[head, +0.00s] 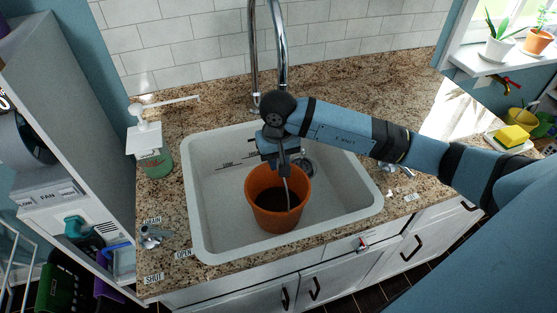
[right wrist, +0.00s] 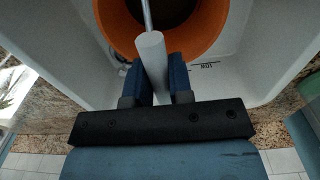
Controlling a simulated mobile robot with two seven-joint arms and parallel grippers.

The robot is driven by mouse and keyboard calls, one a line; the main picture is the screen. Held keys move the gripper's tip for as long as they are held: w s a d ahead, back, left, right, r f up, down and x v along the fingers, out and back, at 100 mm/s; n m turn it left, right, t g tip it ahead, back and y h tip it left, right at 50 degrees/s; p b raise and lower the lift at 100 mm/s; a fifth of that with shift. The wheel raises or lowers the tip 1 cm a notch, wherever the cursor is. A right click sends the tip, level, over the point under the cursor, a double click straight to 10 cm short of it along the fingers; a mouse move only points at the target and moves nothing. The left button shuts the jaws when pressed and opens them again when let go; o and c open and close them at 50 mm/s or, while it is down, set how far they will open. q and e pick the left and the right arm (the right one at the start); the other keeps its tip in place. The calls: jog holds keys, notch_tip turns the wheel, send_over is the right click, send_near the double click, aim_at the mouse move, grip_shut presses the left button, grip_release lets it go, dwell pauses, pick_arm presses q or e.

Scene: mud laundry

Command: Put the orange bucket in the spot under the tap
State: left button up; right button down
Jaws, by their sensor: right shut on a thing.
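The orange bucket (head: 257,206) is upright in the white sink basin (head: 212,190), near its middle. I cannot tell whether its base touches the sink floor. My right gripper (head: 284,170) is above the bucket's back rim, shut on its handle. In the right wrist view the gripper (right wrist: 156,80) has its blue fingers on either side of the handle's pale grip (right wrist: 151,50), and the bucket (right wrist: 210,38) is beyond. The chrome tap (head: 281,48) rises behind the sink; its top is cut off. My left gripper is not in view.
A granite counter (head: 186,115) surrounds the sink. A soap dispenser (head: 152,150) stands left of it, and a small lever (head: 152,236) is at the front left. A yellow sponge (head: 512,136) lies far right. The sink's left side is clear.

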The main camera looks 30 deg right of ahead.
jog(key=shift+s+f, duration=0.2)
jog(key=shift+f, duration=0.3)
jog(key=shift+f, duration=0.25)
jog(key=c, duration=1)
grip_release()
jog(key=shift+r, duration=0.1)
